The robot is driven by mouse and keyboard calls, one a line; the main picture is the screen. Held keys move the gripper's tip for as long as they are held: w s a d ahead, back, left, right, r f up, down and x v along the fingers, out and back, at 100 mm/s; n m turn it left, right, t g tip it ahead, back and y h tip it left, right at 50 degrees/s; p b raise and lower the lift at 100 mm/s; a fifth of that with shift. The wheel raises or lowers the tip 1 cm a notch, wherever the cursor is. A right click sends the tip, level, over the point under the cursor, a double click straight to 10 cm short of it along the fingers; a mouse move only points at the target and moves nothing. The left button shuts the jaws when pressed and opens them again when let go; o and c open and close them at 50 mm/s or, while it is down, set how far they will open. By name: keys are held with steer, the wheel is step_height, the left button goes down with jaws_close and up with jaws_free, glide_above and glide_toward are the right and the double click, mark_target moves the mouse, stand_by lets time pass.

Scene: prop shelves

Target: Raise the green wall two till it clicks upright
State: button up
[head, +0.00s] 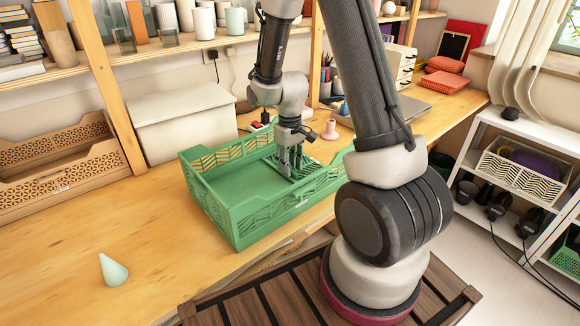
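The green folding crate (240,229) stands on the wooden bench at the centre of the head view. Its back, left and front lattice walls look raised. A green lattice panel (318,176) on the right side is partly behind my gripper and arm; I cannot tell its exact angle or which wall is wall two. My gripper (290,168) points down over the crate's right part, close to this panel. Whether the fingers touch it is unclear. The fingers are small and dark, and I cannot tell whether they are open or shut.
A pale green cone (113,270) stands on the bench at front left. A tan crate (60,175) and a white box (185,122) are at the back left. A pink object (330,130) stands behind the crate. Bench space left of the crate is mostly clear.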

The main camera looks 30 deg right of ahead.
steer(key=shift+f, duration=0.6)
steer(key=shift+c, duration=0.4)
jaws_close()
steer(key=shift+r, duration=0.2)
steer(key=shift+w+d+r+y, duration=0.1)
steer(key=shift+d+r+y, duration=0.2)
steer(key=shift+r+y, duration=0.25)
steer(key=shift+w+d+r+y, duration=0.1)
steer(key=shift+d+r+y, duration=0.2)
steer(key=shift+r+y, duration=0.25)
steer(key=w+d+r+g+y, duration=0.1)
steer(key=d+r+g+y, duration=0.1)
steer(key=d+r+y, duration=0.4)
steer(key=shift+w+d+y, duration=0.3)
steer(key=shift+d+y, duration=1.1)
